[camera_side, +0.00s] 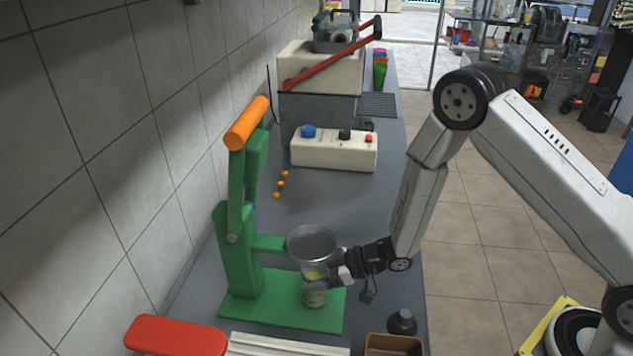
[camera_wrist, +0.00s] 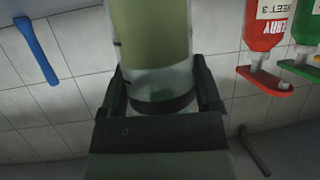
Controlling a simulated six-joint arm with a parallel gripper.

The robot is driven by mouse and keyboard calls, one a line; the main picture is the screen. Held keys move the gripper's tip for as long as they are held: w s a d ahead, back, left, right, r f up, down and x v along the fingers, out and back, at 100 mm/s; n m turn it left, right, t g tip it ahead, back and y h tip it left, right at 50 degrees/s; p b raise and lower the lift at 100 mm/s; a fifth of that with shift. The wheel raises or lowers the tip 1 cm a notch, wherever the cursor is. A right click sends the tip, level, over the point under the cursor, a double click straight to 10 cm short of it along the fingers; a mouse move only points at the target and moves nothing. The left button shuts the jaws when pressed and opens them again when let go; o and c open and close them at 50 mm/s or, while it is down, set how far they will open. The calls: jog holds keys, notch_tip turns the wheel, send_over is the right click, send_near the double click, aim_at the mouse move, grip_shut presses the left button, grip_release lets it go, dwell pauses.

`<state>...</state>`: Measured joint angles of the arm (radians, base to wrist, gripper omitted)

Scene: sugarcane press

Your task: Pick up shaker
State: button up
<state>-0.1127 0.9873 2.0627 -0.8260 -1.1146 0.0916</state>
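The shaker (camera_side: 314,297) is a clear cylinder with yellow-green contents. It stands upright on the green base of the press, below the round metal bowl. My gripper (camera_side: 318,280) reaches in from the right at the shaker's upper part, with its fingers around it. In the wrist view, the shaker (camera_wrist: 153,40) fills the space between the two fingers (camera_wrist: 160,85), with a dark band at its near end. Whether the fingers press on it cannot be told.
The green press (camera_side: 240,245) with its orange handle (camera_side: 247,123) stands left of the shaker, and its metal bowl (camera_side: 312,243) hangs close above. A dark bottle (camera_side: 402,321) and brown box (camera_side: 393,345) stand in front right. A control box (camera_side: 334,150) sits behind.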

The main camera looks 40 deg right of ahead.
grip_shut()
jog(key=shift+r, duration=0.35)
dwell(0.3)
jog(key=s+d, duration=0.9)
jog(key=d, duration=0.3)
jog(key=s+d, duration=1)
jog(key=d, duration=0.3)
jog(key=shift+s, duration=0.2)
dwell(1.7)
jog(key=shift+s+d, duration=0.1)
dwell(0.8)
